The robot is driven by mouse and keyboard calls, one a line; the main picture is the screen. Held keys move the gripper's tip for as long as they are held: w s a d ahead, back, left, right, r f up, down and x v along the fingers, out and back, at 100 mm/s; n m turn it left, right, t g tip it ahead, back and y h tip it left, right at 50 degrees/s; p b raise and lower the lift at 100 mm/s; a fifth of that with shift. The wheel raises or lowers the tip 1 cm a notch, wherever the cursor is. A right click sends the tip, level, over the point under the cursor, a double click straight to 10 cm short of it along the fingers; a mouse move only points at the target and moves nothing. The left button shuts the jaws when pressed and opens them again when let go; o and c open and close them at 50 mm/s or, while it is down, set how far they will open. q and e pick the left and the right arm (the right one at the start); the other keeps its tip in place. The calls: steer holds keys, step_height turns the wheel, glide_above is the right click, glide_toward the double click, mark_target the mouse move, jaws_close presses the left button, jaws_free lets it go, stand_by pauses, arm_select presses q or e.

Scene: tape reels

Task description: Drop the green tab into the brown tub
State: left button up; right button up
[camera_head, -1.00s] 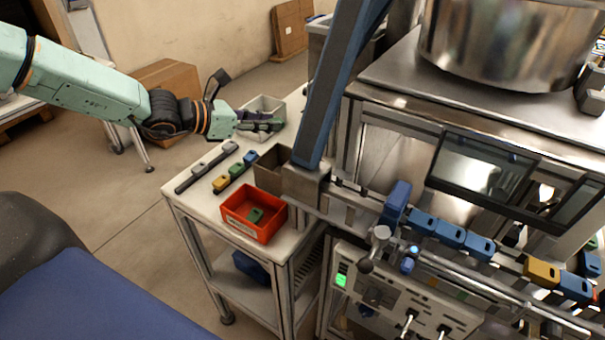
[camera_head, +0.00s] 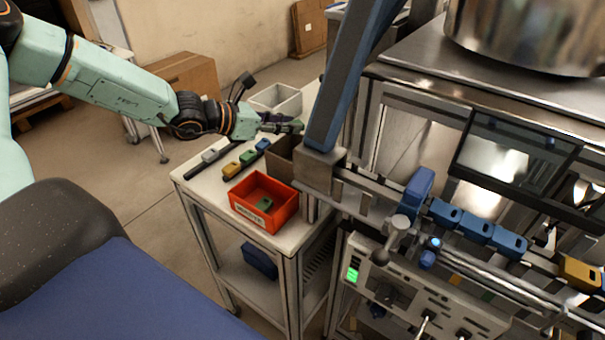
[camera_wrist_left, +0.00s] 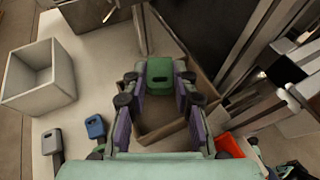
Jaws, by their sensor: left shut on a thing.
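My left gripper (camera_head: 290,125) reaches in from the left above the back of the white cart and is shut on a green tab. In the left wrist view the green tab (camera_wrist_left: 160,76) sits between the two fingertips, with its slot showing. The brown tub (camera_head: 280,155) stands at the cart's right edge, just below the gripper. In the left wrist view the tub's rim (camera_wrist_left: 207,88) shows around and below the held tab, so the tab is over it; the exact height cannot be told. My right gripper is not in view.
A red bin (camera_head: 243,214) with another green tab (camera_head: 265,203) stands in front. A pale grey tub (camera_head: 262,100) stands behind. A blue-grey post (camera_head: 350,75) rises close right of the gripper.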

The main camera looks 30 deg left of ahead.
arm_select(q)
steer(key=shift+s+a+f, duration=0.1)
steer(key=shift+s, duration=0.35)
steer(key=o, duration=0.7)
steer(key=shift+w+f, duration=0.2)
steer(key=shift+w, duration=0.25)
steer(key=shift+c, duration=0.2)
steer(key=shift+o, duration=0.6)
steer(key=shift+s, duration=0.1)
steer(key=shift+s+r, duration=0.2)
steer(key=shift+s, duration=0.05)
steer(key=shift+w, duration=0.1)
